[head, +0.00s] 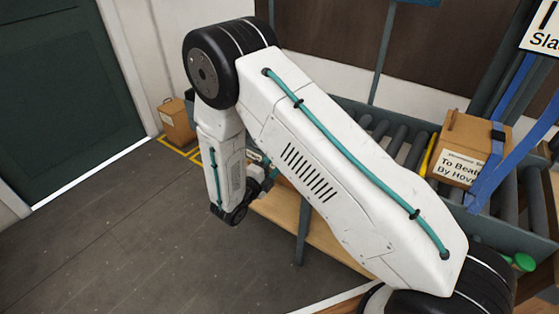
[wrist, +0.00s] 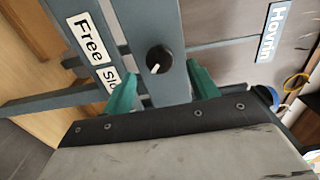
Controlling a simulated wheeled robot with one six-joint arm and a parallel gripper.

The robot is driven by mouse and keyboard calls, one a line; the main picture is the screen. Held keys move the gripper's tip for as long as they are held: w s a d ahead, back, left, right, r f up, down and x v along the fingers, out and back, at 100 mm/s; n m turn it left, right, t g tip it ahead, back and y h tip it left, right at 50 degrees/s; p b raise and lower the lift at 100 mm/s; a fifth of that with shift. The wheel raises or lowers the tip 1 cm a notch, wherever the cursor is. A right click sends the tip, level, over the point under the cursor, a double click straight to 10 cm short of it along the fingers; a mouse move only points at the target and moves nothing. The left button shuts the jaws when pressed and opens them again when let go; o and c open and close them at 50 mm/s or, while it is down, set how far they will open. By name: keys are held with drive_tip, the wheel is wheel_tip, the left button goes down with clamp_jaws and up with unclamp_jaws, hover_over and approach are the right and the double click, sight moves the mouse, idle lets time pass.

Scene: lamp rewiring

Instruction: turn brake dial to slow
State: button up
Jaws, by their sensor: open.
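The brake dial (wrist: 159,58) is a round black knob with a white pointer mark in the wrist view. It sits on a grey-blue metal rail (wrist: 152,20). The mark points down and slightly left in that picture. A "Free" label (wrist: 89,38) is on the left, and a partly covered label starting "Slo" (wrist: 110,80) is below it. My gripper (wrist: 161,73) is open, with its green fingers left and right of the dial. I cannot tell whether either finger touches it. In the head view my arm hides the dial, and the fingers do not show clearly.
A roller conveyor (head: 400,140) runs along the right, carrying a labelled cardboard box (head: 470,148) beside blue straps. Another box (head: 177,121) stands by the dark green door (head: 65,85). The floor (head: 110,230) at the left is clear. Grey-blue bars cross near the dial.

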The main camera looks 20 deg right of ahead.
drive_tip(key=shift+v, duration=2.25)
